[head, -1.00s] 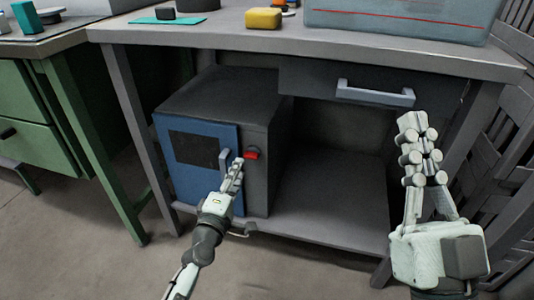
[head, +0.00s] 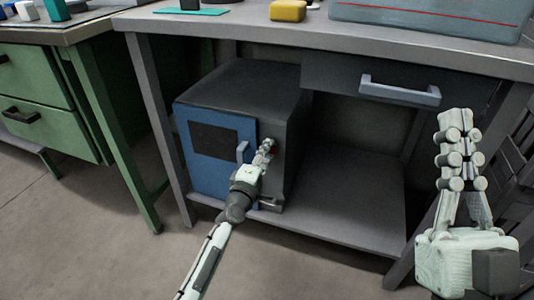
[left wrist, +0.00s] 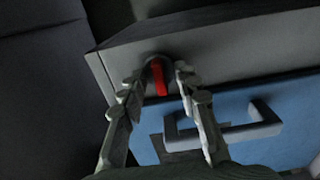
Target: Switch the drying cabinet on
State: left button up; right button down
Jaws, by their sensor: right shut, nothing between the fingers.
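The drying cabinet (head: 279,90) is a dark grey box with a blue door (head: 219,179) and a dark window, on the shelf under the bench. Its red rotary switch (left wrist: 159,77) is on the grey front strip beside the door; in the head view my left gripper covers most of it. My left gripper (head: 268,148) is at the switch. In the left wrist view its two fingers (left wrist: 157,78) stand apart, one on each side of the red switch; contact is not clear. My right gripper (head: 459,116) is shut and empty, raised at the right.
The door handle (left wrist: 222,128) is close beside my left fingers. The bench top (head: 235,24) is above, with a drawer handle (head: 400,90) at the right. The shelf right of the cabinet (head: 345,190) is clear. A green drawer unit (head: 40,95) stands left.

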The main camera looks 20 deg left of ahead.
pick_arm(q)
grip_shut()
